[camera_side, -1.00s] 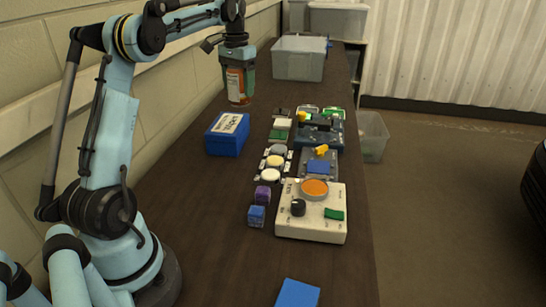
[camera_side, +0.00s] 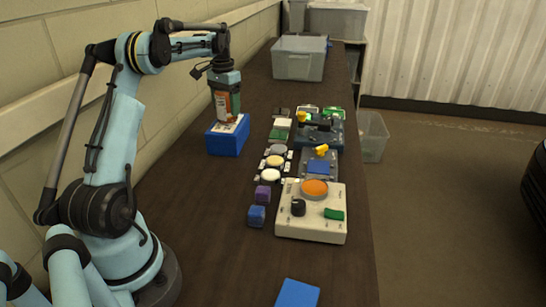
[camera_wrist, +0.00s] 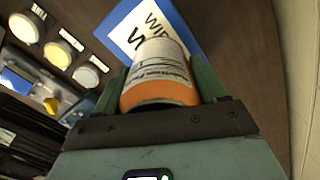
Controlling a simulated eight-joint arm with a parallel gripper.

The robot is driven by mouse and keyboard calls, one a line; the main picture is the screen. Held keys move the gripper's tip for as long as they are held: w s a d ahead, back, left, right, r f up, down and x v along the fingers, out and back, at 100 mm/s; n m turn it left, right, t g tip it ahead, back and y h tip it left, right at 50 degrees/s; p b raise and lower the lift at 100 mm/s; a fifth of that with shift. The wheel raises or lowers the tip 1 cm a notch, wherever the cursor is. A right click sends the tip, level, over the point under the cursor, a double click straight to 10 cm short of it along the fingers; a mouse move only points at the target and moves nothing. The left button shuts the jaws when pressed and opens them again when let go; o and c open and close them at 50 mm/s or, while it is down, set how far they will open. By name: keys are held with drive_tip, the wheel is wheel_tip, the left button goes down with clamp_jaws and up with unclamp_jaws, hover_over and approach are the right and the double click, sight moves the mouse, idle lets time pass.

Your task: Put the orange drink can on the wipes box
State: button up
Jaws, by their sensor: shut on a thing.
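The orange drink can (camera_side: 222,104) is upright between the fingers of my gripper (camera_side: 227,105), with white and orange on its side. The blue wipes box (camera_side: 226,142) with a white label on top stands on the bench directly below the can. In the wrist view the can (camera_wrist: 160,75) sits between the green fingers of my gripper (camera_wrist: 162,88), and the box (camera_wrist: 185,30) shows behind it, its lettering partly hidden. The can's lower end is at or just above the box top; I cannot tell whether they touch.
A cream control box (camera_side: 312,222) with an orange button, a purple block (camera_side: 262,192) and a blue block (camera_side: 256,216) stand to the right. Round buttons (camera_side: 273,161) lie beside the wipes box. A grey bin (camera_side: 299,62) stands at the back.

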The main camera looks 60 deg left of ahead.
drive_tip(key=shift+f, duration=0.15)
drive_tip(key=o, duration=1.3)
